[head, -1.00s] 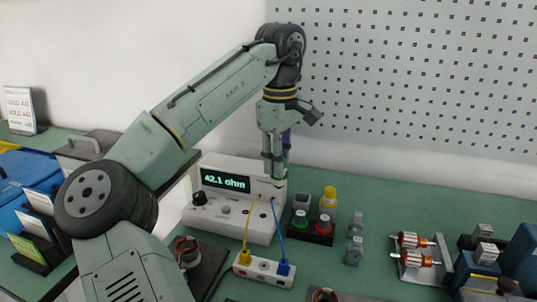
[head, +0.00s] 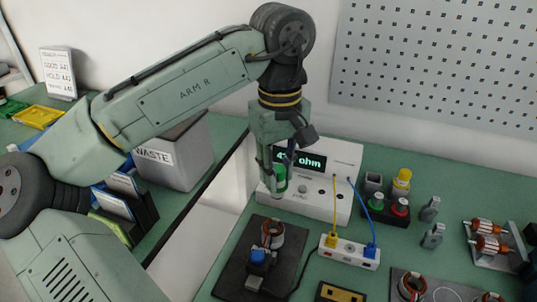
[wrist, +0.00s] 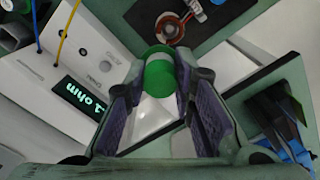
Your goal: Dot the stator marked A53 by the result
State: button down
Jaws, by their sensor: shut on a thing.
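My gripper (head: 276,160) is shut on a green dotting marker (head: 280,180), held upright in front of the meter. In the wrist view the marker (wrist: 158,78) sits between the pads with its pale grey end showing. A stator (head: 272,234) with copper windings sits on a dark plate (head: 237,262) beside a blue-topped clamp, below and apart from the gripper. It also shows at the top of the wrist view (wrist: 170,27). No A53 mark is readable on it. The white meter (head: 325,208) shows "ohm"; its leading digits are partly hidden by my gripper.
A black holder (head: 386,215) with green, red and yellow tops stands right of the meter. Yellow and blue leads run to a white terminal block (head: 349,252). More stators (head: 412,285) lie at lower right. A WASTE bin (head: 182,150) and lettered card (head: 58,73) stand left.

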aim_at(277, 195)
jog(key=shift+s+f, duration=0.15)
jog(key=shift+f, duration=0.1)
notch_tip(277, 195, down, 4)
jog(key=b, duration=0.4)
jog(key=shift+f+b, duration=0.2)
jog(key=shift+b, duration=0.15)
jog(key=shift+r+p, duration=0.1)
jog(key=shift+p, duration=0.25)
jog(key=shift+f+b, duration=0.4)
jog(key=shift+f, duration=0.35)
dwell(0.9)
notch_tip(277, 195, up, 6)
jog(key=p, duration=0.5)
jog(key=shift+r+p, duration=0.1)
jog(key=shift+p, duration=0.25)
dwell(0.6)
